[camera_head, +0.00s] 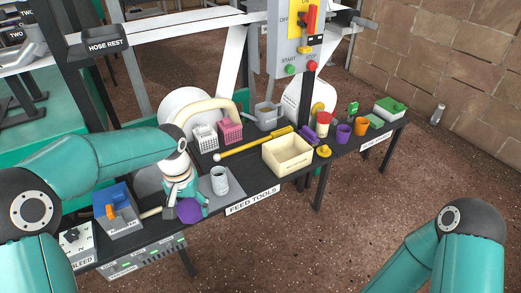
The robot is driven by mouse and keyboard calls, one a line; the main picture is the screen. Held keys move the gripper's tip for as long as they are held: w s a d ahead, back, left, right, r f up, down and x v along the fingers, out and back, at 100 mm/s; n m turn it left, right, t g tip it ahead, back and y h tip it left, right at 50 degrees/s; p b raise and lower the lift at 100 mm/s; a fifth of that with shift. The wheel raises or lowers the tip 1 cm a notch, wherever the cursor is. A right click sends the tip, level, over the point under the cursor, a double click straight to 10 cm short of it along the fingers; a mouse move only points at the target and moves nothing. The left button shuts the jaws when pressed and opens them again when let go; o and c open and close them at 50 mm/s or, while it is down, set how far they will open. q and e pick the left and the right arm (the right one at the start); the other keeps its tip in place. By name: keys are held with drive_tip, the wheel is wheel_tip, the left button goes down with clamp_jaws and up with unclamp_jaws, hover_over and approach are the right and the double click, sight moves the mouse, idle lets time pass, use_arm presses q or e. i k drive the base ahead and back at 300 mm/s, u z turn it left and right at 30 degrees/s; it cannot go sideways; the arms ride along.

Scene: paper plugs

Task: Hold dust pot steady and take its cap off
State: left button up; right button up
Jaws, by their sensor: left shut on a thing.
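My left gripper (183,193) reaches down over the front of the feed-tools table and is shut on a purple round thing (189,211). I cannot tell whether this is the dust pot or its cap, as the fingers and wrist hide part of it. A grey-white open cylinder (220,182) stands upright on a grey plate, just right of the gripper and apart from it. A cream pot with a red top (324,120) stands farther right. My right arm shows at lower right, but its gripper is out of view.
A cream open box (288,154) stands mid-table, with a yellow-handled rod (254,143) behind it. White (205,137) and pink (230,130) baskets stand at the back. A blue block with an orange handle (118,207) lies left. Purple and orange cups stand right.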

sight(219, 177)
drive_tip(key=u, duration=0.05)
drive_tip(key=i, duration=1.5)
drive_tip(key=z, duration=0.05)
